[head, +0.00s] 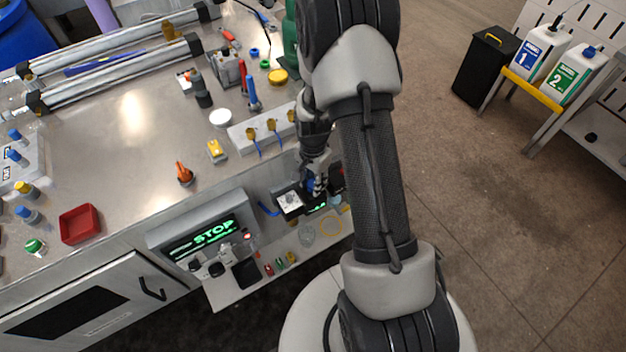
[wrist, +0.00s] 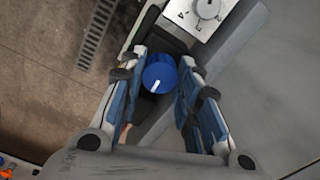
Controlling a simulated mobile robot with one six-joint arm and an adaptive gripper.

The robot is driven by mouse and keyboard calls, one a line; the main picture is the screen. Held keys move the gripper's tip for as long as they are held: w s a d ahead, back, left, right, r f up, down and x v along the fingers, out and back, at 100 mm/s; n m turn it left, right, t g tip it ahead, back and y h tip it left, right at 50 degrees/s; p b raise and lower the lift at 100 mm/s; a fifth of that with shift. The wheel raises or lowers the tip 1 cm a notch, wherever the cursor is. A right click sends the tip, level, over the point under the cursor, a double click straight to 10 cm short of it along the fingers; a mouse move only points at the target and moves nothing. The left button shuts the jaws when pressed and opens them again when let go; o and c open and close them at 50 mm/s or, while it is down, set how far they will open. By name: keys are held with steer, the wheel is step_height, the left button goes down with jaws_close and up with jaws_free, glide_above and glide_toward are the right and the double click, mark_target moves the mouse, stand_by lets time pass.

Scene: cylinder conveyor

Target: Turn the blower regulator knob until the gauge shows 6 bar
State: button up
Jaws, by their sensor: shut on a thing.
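The blue regulator knob (wrist: 160,76) shows in the wrist view as a round cap with a short white mark pointing to the lower left. My gripper (wrist: 161,68) is shut on it, with one blue-padded finger on each side. In the head view my gripper (head: 313,184) is at the front edge of the bench, and I cannot make out the knob apart from the fingers. A white plate with a round grey dial (wrist: 206,10) is cut by the top edge of the wrist view. I can read no pressure value in either view.
A white block with yellow-topped fittings (head: 262,131) lies behind. A red tray (head: 79,224) is at the left.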

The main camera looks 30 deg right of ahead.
mark_target(313, 183)
stand_by(0.5)
steer(key=o, duration=1.1)
steer(key=shift+r, duration=0.1)
step_height(313, 183, up, 12)
steer(key=shift+f, duration=0.1)
